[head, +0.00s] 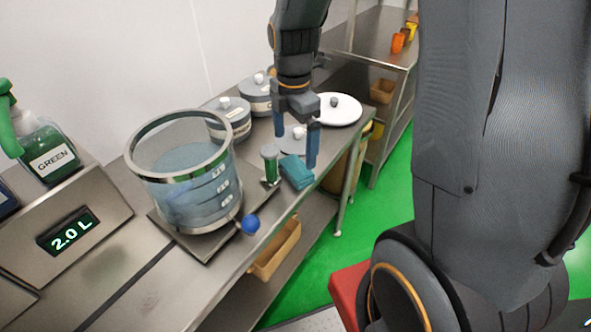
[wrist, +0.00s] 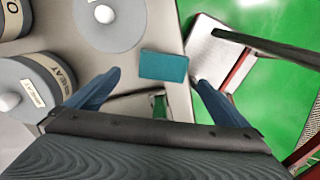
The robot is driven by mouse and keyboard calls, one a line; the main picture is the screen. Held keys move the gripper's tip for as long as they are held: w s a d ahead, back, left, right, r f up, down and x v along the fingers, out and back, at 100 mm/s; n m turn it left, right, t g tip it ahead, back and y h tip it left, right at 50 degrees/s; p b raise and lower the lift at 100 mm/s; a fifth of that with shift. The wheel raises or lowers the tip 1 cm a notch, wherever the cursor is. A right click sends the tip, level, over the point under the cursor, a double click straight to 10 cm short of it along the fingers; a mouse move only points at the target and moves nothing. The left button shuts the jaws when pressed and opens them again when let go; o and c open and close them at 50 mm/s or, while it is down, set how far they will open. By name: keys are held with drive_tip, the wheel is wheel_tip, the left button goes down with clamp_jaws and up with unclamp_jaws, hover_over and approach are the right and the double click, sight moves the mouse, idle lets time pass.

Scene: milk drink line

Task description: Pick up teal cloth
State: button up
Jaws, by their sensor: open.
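The teal cloth (head: 296,172) is a small folded block lying on the steel counter near its front edge. It also shows in the wrist view (wrist: 163,66), just beyond the fingertips and roughly midway between them. My gripper (head: 296,148) is open and empty, with its blue fingers pointing down above the counter beside the cloth. In the wrist view the two blue fingers (wrist: 158,80) are spread wide, with the cloth between their lines. I cannot tell the exact height of the fingertips over the cloth.
A green-filled jar (head: 270,163) stands just left of the cloth. A large clear tank (head: 185,175) with a blue-knobbed tap is further left. Lidded grey pots (head: 228,118) stand behind. A white round lid (head: 345,108) lies to the right. The counter's front edge is close to the cloth.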

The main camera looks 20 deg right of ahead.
sight(296, 167)
drive_tip(key=f, duration=0.1)
drive_tip(key=f+p, duration=0.1)
drive_tip(key=f, duration=0.3)
drive_tip(key=shift+s+d+f+p, duration=0.15)
drive_tip(key=shift+s+p, duration=0.2)
drive_tip(key=shift+s, duration=0.05)
drive_tip(key=shift+w+f, duration=0.1)
drive_tip(key=shift+f, duration=0.55)
drive_tip(key=c, duration=1.1)
drive_tip(key=shift+r, duration=0.1)
wheel_tip(296, 167, up, 10)
drive_tip(key=shift+f+b, duration=0.1)
drive_tip(key=shift+b, duration=0.75)
